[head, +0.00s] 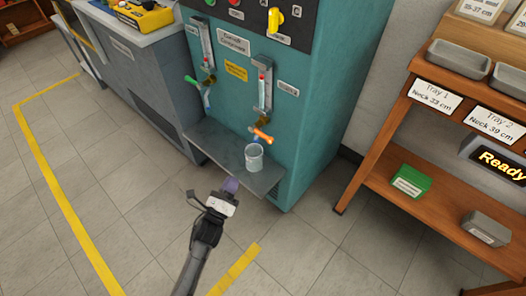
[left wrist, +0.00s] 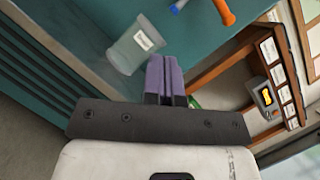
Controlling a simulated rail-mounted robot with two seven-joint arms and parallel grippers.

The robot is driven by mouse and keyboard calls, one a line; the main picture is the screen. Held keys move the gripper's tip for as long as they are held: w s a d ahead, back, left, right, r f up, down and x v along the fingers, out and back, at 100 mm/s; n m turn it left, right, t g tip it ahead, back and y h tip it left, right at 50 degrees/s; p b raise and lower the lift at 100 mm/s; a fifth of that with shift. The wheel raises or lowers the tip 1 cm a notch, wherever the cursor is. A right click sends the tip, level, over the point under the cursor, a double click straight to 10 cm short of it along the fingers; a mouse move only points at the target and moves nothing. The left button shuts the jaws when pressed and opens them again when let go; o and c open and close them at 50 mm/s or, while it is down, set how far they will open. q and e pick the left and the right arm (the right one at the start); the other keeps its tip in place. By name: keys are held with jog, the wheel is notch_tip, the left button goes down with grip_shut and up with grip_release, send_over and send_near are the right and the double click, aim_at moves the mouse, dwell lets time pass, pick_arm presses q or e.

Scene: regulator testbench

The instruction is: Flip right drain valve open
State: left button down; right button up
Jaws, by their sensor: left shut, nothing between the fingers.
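The right drain valve has an orange handle (head: 262,134) below the right gauge tube on the teal test bench. My left gripper (head: 231,185), with purple fingers, is shut and empty. It is in front of the shelf, below the valve and apart from it. My right gripper is not in view.
The left valve has a green handle (head: 191,80). The grey shelf (head: 215,140) juts out from the bench. A wooden rack (head: 385,163) with trays and a green box (head: 411,181) stands at the right. The floor in front is clear.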

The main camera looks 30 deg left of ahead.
aim_at(262, 135)
pick_arm(q)
jog(key=shift+w+d+f+m+t+h+b, duration=0.1)
jog(key=shift+w+d+m+t+h+b, duration=0.3)
jog(key=shift+m+h, duration=1.2)
jog(key=shift+w+d+r+m+t+h, duration=0.1)
jog(key=shift+d+m+t+h, duration=0.6)
jog(key=shift+m, duration=1.65)
jog(key=shift+w+d+f+m+t+h+b, duration=0.1)
jog(key=shift+w+d+m+t+h+b, duration=0.15)
jog(key=shift+d+m+h, duration=1)
jog(key=shift+a+m, duration=0.45)
jog(key=shift+m, duration=0.25)
jog(key=r+b+x, duration=0.1)
jog(key=x, duration=0.5)
jog(key=s+r+b+x, duration=0.1)
jog(key=x, duration=0.5)
jog(key=shift+a+r, duration=0.15)
jog(key=shift+r, duration=0.3)
